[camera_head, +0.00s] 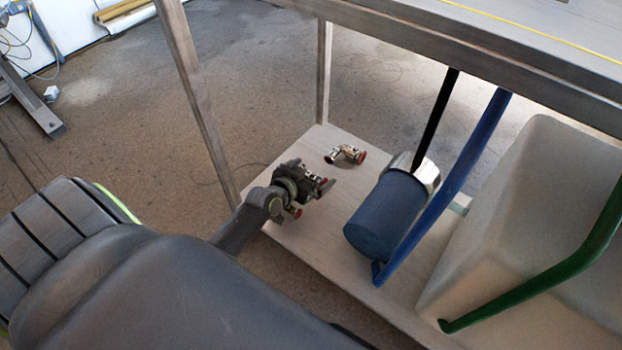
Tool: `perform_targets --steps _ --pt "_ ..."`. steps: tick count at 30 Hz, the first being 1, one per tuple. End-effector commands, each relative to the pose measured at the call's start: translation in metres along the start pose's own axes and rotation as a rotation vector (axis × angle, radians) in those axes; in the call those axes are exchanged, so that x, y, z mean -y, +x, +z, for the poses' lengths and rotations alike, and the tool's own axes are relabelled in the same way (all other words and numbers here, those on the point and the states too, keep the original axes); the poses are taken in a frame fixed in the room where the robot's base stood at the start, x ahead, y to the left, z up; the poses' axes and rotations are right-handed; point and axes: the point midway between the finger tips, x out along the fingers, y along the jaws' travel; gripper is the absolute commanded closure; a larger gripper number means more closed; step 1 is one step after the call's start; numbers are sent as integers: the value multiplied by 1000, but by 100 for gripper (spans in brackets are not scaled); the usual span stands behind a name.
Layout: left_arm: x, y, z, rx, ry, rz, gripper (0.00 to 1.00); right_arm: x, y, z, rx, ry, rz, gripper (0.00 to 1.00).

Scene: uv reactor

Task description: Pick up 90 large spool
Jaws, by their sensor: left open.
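A small shiny metal elbow spool (345,155) with red ends lies on the pale lower shelf (340,225), near its far edge. Another metal piece with a red end (294,212) shows beside and partly behind my left gripper (326,186); most of it is hidden. I cannot tell which of the two is the large one. My left gripper is open, low over the left part of the shelf, nearer to me than the elbow spool. Whether its fingers touch the partly hidden piece cannot be told. My right gripper is out of view.
A blue cylinder with a metal collar (386,215) stands right of the gripper, with black (436,120) and blue (445,190) pipes. A large pale tank (530,190) and a green pipe (540,285) fill the right. Frame posts (323,75) and the tabletop edge surround the shelf.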

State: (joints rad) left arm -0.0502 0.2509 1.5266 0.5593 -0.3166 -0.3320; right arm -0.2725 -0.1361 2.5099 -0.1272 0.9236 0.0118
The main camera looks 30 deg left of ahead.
Motion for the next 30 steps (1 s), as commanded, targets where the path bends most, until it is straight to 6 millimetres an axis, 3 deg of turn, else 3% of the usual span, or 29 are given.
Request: perform_targets --steps 7,20,30 --pt "0 1 0 1 0 0 0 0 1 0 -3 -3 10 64" --pt "0 1 0 1 0 0 55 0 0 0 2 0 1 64" --pt "0 -2 -10 -3 1 0 55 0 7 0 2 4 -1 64"
